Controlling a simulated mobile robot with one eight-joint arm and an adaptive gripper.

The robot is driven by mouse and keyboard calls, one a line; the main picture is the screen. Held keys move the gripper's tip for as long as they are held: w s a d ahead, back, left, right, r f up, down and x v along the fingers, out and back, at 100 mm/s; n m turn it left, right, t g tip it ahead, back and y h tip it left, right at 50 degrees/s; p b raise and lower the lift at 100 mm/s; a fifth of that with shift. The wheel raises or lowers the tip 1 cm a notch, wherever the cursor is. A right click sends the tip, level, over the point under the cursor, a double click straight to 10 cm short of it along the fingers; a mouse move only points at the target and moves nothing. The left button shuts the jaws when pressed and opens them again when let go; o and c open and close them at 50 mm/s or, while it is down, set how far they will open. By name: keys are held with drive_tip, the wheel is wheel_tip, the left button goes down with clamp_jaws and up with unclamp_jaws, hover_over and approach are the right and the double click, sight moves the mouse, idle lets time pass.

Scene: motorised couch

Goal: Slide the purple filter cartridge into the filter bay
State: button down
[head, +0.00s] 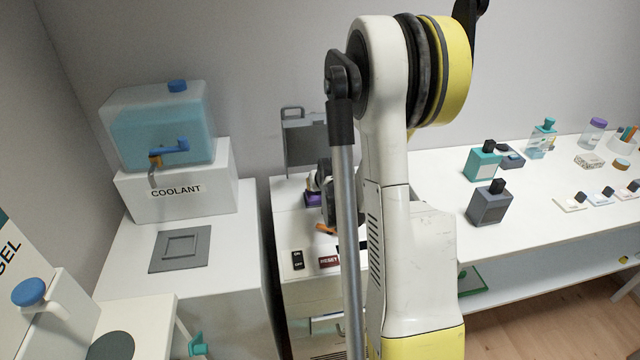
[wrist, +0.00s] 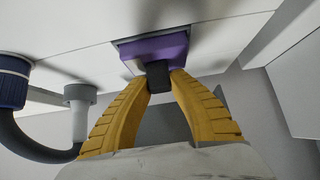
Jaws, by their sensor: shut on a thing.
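The purple filter cartridge (wrist: 155,49) shows at the top middle of the wrist view, with a dark block-like grip (wrist: 159,75) facing me. My gripper (wrist: 160,78) has its two yellow fingers shut on that grip. The cartridge sits at a dark-edged opening (wrist: 121,44) in a white surface, which looks like the filter bay; how deep it goes in I cannot tell. In the head view a small purple part, likely the cartridge (head: 312,199), shows on top of the white cabinet (head: 293,225), largely hidden by my arm.
A dark blue connector with a hose (wrist: 14,82) and a white post (wrist: 79,108) stand left of my fingers. The cabinet has an ON/OFF switch (head: 297,260) and a raised grey lid (head: 305,146). The coolant tank (head: 160,125) is left; a table with bottles (head: 530,195) is right.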

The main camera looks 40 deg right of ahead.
drive_tip(key=shift+f, duration=0.9)
drive_tip(key=c, duration=1.2)
unclamp_jaws()
drive_tip(key=v, duration=1.2)
